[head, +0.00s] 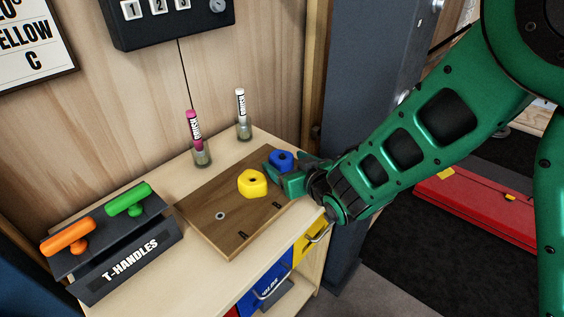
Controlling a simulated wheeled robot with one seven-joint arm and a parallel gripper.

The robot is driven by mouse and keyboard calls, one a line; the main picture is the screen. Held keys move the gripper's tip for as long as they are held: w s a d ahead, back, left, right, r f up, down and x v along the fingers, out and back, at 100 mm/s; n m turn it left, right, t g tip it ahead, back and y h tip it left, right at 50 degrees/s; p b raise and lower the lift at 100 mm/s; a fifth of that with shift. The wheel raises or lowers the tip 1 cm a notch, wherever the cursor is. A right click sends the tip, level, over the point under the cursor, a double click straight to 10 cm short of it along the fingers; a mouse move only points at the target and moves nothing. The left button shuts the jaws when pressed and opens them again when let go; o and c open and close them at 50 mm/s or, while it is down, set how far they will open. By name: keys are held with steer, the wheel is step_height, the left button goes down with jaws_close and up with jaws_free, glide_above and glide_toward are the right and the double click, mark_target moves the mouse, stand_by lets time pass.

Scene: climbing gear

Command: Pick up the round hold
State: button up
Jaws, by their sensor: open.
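A blue hold (280,158) lies at the far right corner of the brown wooden board (211,192); what shows of it looks roundish, and its lower part is hidden by my gripper. A yellow hold (252,183) with blunt corners and a dark centre hole sits on the board, left of and nearer than the blue one. My green gripper (280,174) reaches in from the right, low over the board, right beside the blue hold. Its jaws are open. I cannot tell whether the blue hold is between the fingers or whether they touch it.
A dark T-HANDLES rack (130,262) with an orange handle (68,237) and a green handle (129,199) stands at left. Two marker pens in small cups, pink (194,125) and white (241,105), stand behind the board.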

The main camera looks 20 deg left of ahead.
steer(key=shift+x, duration=1.3)
steer(key=shift+c, duration=0.6)
steer(key=shift+r, duration=0.1)
steer(key=c, duration=1.1)
